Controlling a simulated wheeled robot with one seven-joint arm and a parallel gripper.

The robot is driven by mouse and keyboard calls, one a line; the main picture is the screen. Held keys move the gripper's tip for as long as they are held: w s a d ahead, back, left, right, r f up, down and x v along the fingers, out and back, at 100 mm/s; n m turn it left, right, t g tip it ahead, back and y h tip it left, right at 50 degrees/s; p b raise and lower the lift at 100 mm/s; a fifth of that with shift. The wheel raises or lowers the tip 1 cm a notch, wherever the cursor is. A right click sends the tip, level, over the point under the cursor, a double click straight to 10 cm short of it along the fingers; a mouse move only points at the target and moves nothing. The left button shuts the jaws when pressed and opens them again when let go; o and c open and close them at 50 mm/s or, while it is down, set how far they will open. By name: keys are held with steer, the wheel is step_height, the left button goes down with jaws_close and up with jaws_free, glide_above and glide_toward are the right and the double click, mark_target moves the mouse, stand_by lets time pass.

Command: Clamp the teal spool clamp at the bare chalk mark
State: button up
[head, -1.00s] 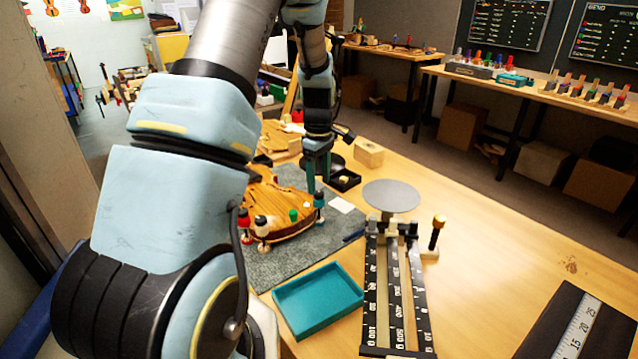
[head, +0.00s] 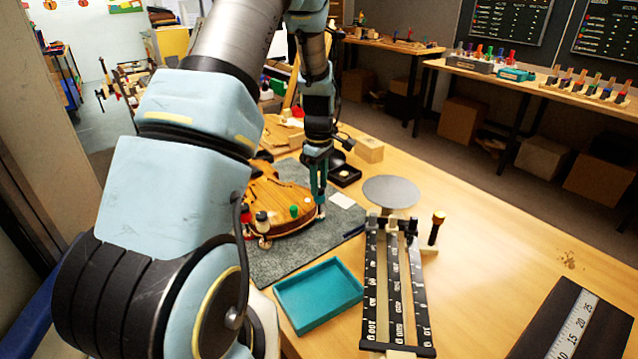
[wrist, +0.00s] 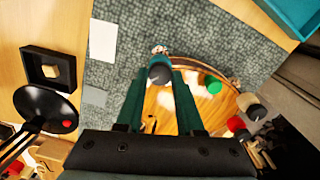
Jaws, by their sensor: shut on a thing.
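My gripper (head: 319,197) points down at the right edge of the violin body (head: 275,197). In the wrist view its two teal fingers (wrist: 160,76) are shut on a small clamp with a dark bluish-grey knob (wrist: 159,72), which I take to be the teal spool clamp. The clamp (head: 321,212) stands upright at the plate's rim, its lower end partly hidden. I cannot tell whether it is tightened. A green-topped clamp (head: 294,211), a dark-topped clamp (head: 262,222) and a red-topped clamp (head: 245,214) are along the same rim. I cannot make out a chalk mark.
The violin body lies on a grey mat (head: 283,258). A teal tray (head: 318,296), a black scale rack (head: 396,290) with a round grey plate (head: 391,191), a black box (head: 345,176) and a wooden block (head: 369,150) are nearby. The right side of the bench is mostly clear.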

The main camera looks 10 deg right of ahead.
jaws_close()
steer(key=shift+m, duration=0.3)
steer(key=m+b, duration=0.1)
steer(key=m, duration=0.2)
steer(key=shift+f+m+b, duration=0.1)
steer(key=shift+m+b, duration=0.2)
steer(key=shift+m, duration=0.1)
steer(key=m+b, duration=0.1)
steer(key=m, duration=0.9)
steer(key=shift+m+b, duration=0.4)
steer(key=m, duration=0.4)
steer(key=shift+d+m, duration=0.1)
steer(key=shift+m, duration=0.6)
